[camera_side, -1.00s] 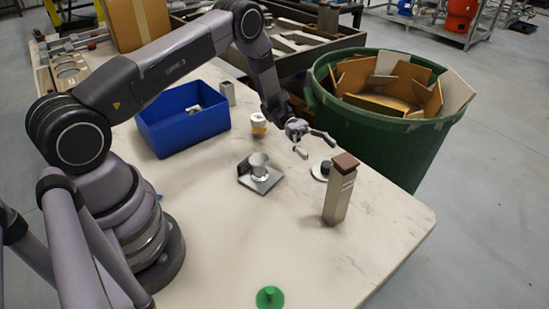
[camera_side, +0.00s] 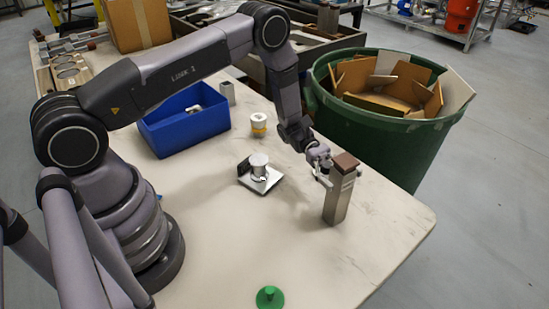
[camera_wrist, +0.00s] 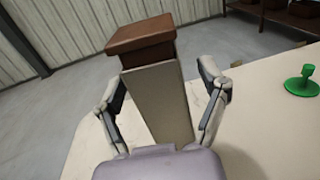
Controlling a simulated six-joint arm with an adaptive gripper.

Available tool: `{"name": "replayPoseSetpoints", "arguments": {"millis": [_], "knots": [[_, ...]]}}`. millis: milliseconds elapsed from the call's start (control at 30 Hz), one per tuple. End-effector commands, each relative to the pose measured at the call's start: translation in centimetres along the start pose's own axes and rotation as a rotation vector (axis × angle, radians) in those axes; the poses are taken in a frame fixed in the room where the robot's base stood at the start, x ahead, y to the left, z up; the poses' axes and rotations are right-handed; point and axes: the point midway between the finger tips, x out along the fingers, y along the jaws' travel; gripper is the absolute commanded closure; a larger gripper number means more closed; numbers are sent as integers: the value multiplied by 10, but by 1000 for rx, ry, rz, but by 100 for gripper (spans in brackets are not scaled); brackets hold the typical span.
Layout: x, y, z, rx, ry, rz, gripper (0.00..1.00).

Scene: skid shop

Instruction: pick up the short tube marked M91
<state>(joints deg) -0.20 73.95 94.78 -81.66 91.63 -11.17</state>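A square metal tube (camera_side: 339,203) with a brown cap (camera_side: 345,163) stands upright near the table's right side. In the wrist view the same tube (camera_wrist: 160,100) and its cap (camera_wrist: 142,42) fill the middle. My gripper (camera_side: 327,173) is at the tube's upper part, on its left side in the side view. In the wrist view my gripper (camera_wrist: 163,90) is open, with one finger on each side of the tube. I cannot tell whether they touch it. A smaller grey tube (camera_side: 228,93) stands beside the blue bin. I cannot read M91 on either tube.
On the table (camera_side: 230,260) are a blue bin (camera_side: 185,128), a white-and-yellow cylinder (camera_side: 258,125), a metal plate with a cylinder (camera_side: 260,174) and a green knob (camera_side: 270,297). A green barrel of scrap (camera_side: 385,140) stands beyond the right edge. The front table area is mostly clear.

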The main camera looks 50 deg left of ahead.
Motion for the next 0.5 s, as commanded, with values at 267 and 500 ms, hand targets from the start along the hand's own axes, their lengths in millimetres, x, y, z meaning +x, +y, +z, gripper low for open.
{"name": "replayPoseSetpoints", "arguments": {"millis": [267, 500], "knots": [[0, 0, 0, 0, 0, 0, 61], [0, 0, 0, 0, 0, 0, 93]]}}
